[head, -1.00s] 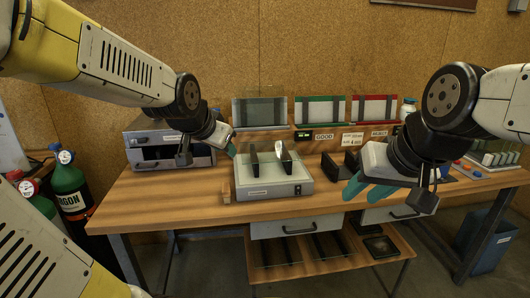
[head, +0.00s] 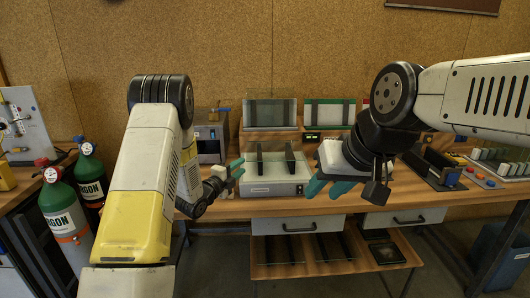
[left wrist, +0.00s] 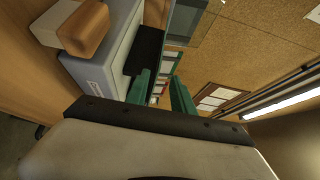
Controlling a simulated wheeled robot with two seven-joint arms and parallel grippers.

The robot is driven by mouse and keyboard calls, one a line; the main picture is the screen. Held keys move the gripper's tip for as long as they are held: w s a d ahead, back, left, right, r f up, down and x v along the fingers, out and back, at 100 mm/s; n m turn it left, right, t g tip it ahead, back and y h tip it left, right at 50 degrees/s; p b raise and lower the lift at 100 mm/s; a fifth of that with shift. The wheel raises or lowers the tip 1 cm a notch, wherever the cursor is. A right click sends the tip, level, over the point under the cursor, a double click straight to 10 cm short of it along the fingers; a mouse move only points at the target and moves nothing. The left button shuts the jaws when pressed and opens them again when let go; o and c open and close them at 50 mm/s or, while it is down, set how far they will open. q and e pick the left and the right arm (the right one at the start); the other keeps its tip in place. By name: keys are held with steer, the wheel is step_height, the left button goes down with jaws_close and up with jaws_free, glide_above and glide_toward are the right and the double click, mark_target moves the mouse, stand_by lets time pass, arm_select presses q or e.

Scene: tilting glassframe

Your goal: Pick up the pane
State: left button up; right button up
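A grey-white fixture box (head: 275,187) sits on the bench with two black uprights (head: 290,158) on top. A clear pane seems to stand between them, but it is hardly visible in the head view. In the left wrist view a bluish glass sheet (left wrist: 184,22) stands beyond a black upright (left wrist: 146,48); I cannot tell if it is that pane. My left gripper (head: 236,172) is at the left of the fixture. Its teal fingers are apart and empty in the left wrist view (left wrist: 160,92). My right gripper (head: 328,188) is open and empty, right of the fixture.
Behind the fixture stand a rack with a dark-barred panel (head: 270,112) and a green-edged rack (head: 330,112). A wooden block (left wrist: 83,28) is beside the fixture. A grey machine (head: 210,138) stands at the back left. Green gas bottles (head: 62,210) stand left of the bench.

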mark_target(251, 159)
arm_select(q)
steer(key=x, duration=0.7)
steer(key=shift+w+d+f, duration=0.15)
steer(key=shift+w+d, duration=0.1)
steer(key=shift+d, duration=0.1)
steer(key=shift+c, duration=0.4)
jaws_close()
stand_by(0.6)
